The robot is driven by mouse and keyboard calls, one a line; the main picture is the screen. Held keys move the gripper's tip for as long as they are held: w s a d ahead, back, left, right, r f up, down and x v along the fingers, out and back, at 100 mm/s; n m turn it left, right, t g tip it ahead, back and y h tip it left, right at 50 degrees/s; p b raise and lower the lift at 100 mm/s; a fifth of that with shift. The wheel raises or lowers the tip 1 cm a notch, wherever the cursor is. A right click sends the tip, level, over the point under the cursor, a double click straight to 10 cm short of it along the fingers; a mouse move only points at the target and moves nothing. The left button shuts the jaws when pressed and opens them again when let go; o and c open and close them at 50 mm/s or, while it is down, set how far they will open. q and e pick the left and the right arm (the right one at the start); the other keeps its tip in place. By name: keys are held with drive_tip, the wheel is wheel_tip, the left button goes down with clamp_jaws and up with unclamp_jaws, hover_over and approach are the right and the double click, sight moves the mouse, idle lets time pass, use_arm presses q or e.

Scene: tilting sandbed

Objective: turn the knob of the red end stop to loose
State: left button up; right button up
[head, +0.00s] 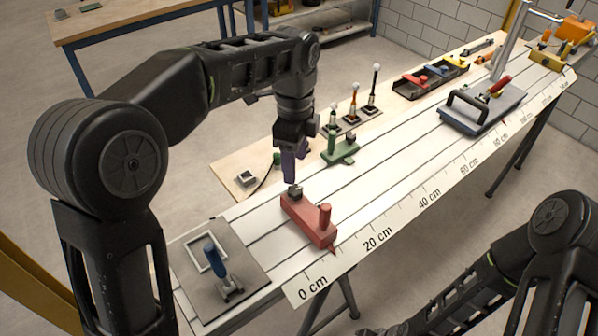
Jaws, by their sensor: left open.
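The red end stop (310,222) sits on the slotted white bed near the 10 to 20 cm part of the scale. It has a dark knob (294,191) at its far left end and a red upright post at its near end. My left gripper (291,180) points down right above the dark knob, with its purple fingers at or just over it. The fingers are open, and I cannot tell whether they touch the knob. My right arm shows at the lower right; its gripper is out of view.
A green stop (341,150) stands behind the red one. A grey plate with a blue-handled clamp (213,254) lies at the bed's near left end. A grey sled with a black handle (483,108) sits farther right. Small posts and a tool tray (431,78) stand behind the bed.

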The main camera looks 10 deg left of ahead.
sight(295, 190)
use_arm(q)
drive_tip(key=shift+s, duration=0.1)
wheel_tip(295, 190, down, 8)
drive_tip(key=shift+r+p, duration=0.1)
drive_tip(key=shift+p, duration=0.4)
clamp_jaws()
idle(0.7)
